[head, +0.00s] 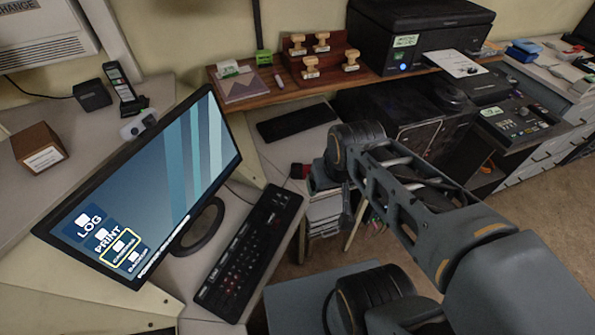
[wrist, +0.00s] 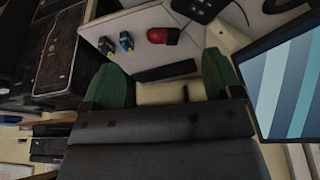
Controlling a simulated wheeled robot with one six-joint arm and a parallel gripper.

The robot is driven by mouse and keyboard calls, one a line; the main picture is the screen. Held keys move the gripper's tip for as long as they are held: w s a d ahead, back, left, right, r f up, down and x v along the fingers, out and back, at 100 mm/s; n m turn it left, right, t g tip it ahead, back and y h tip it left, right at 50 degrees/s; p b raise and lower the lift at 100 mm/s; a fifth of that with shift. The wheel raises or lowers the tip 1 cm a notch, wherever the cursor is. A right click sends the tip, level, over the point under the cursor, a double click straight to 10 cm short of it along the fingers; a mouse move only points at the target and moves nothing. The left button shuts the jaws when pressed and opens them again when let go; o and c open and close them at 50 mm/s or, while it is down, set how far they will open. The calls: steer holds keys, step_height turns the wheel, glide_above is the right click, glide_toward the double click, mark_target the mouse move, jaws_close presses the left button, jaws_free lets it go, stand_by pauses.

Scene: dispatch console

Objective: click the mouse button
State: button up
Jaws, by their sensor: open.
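My gripper (wrist: 162,76) is open in the wrist view, its two green-padded fingers wide apart with nothing held between them. A small rounded red-and-black object (wrist: 163,36), possibly the mouse, lies on the pale desk beyond the fingertips, apart from them. A small dark red object (head: 299,171) shows beside the end of my arm in the head view; I cannot tell if it is the same thing. The monitor (head: 180,165) is lit with a column of icons, one outlined in yellow. The black keyboard (head: 250,252) lies in front of it.
Two small blue-and-yellow items (wrist: 115,43) and a dark bar (wrist: 165,72) lie near the fingers. A wooden shelf (head: 285,88) holds stamps. A black printer (head: 420,38) stands at the back. A wooden box (head: 39,147) sits at the left.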

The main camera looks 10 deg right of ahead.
jaws_close()
stand_by(0.6)
stand_by(0.9)
